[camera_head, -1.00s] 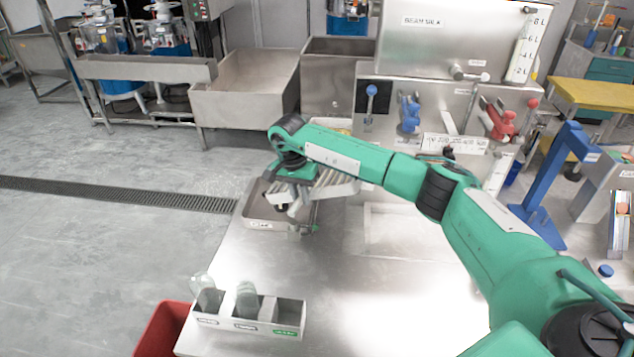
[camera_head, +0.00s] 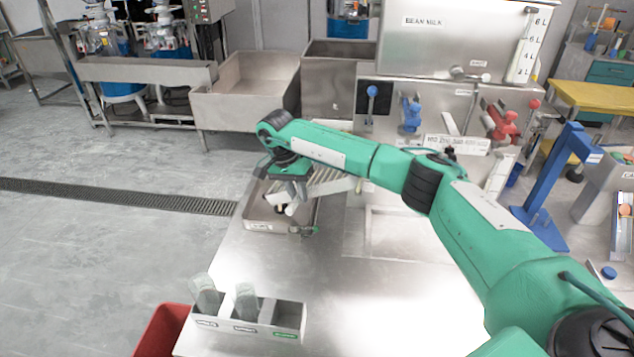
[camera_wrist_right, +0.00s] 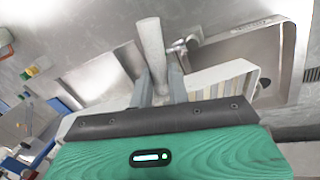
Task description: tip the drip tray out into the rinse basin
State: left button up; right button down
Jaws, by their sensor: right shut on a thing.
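My right gripper (camera_head: 284,188) is shut on the drip tray's light grey handle (camera_wrist_right: 151,52), between its two fingers in the right wrist view (camera_wrist_right: 160,85). The drip tray (camera_head: 332,182) is pale with a slatted top. It is held at the right side of the rinse basin, partly over it, and looks tilted. In the wrist view the slatted tray (camera_wrist_right: 222,80) is partly hidden by my gripper. The rinse basin (camera_head: 262,226) is a shallow metal sink with a tap (camera_head: 303,231) and a dark drain hole. My left gripper is not in view. I cannot see any liquid.
A divided holder (camera_head: 262,325) with clear scoops stands at the counter's front left, beside a red bin (camera_head: 160,330). A recessed panel (camera_head: 400,235) lies right of the basin. The bean milk machine (camera_head: 450,45) stands behind. The front middle counter is clear.

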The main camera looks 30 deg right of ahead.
dwell(0.4)
jog(key=shift+g+h+b, duration=0.45)
jog(key=shift+g+h, duration=0.05)
jog(key=shift+g, duration=0.1)
jog(key=shift+w+a+r, duration=0.25)
jog(key=shift+w+r, duration=0.05)
jog(key=shift+r, duration=0.3)
dwell(0.7)
